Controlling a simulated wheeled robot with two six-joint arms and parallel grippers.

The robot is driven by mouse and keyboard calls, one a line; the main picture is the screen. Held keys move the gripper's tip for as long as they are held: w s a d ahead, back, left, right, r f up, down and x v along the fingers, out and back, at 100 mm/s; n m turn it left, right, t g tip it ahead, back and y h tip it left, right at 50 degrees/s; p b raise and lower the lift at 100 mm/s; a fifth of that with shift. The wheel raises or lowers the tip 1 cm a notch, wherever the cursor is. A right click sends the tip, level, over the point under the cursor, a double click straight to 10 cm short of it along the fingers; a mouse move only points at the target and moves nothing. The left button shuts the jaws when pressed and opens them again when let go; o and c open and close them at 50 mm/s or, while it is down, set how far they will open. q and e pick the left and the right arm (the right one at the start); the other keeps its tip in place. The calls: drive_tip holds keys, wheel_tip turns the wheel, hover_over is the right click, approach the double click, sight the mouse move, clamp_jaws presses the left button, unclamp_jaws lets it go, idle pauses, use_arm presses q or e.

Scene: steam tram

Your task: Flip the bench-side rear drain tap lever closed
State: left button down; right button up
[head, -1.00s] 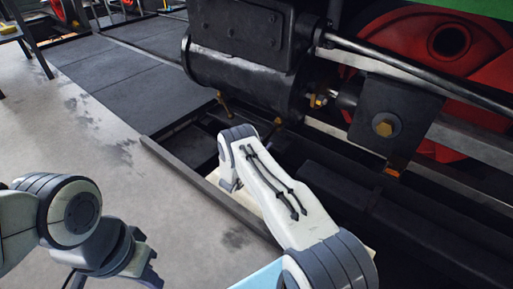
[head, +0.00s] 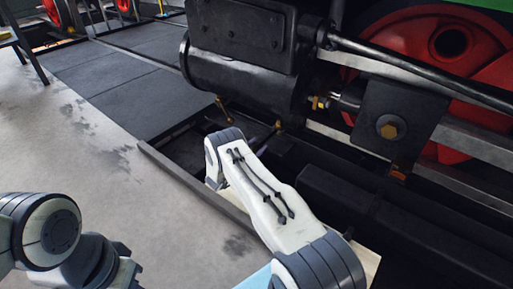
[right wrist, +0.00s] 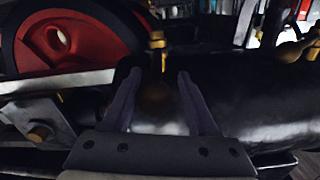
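The black cylinder (head: 240,75) has brass drain taps underneath. The rear tap (head: 278,126) shows small beside my right forearm, and the front tap (head: 223,108) hangs farther left. In the right wrist view, which seems upside down, a brass tap (right wrist: 156,48) stands just beyond the fingertips, and a blurred brownish round part lies between the fingers. A second brass tap (right wrist: 297,48) is at the right. My right gripper (right wrist: 159,78) has its fingers apart, with no clear grip on anything. Whether it touches the tap cannot be told. My left arm is at lower left, its gripper out of view.
Red wheels (head: 430,50), a piston rod and a black bracket (head: 395,120) with a brass bolt are at the right. A dark pit lies under the cylinder, edged by a grey kerb (head: 195,185). The concrete floor (head: 90,140) at left is clear.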

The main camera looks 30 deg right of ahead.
drive_tip(key=shift+s+d, duration=0.1)
drive_tip(key=shift+d, duration=0.05)
idle(0.3)
drive_tip(key=p+v, duration=0.5)
drive_tip(key=v, duration=0.5)
drive_tip(key=shift+a, duration=0.25)
drive_tip(key=shift+s, duration=0.1)
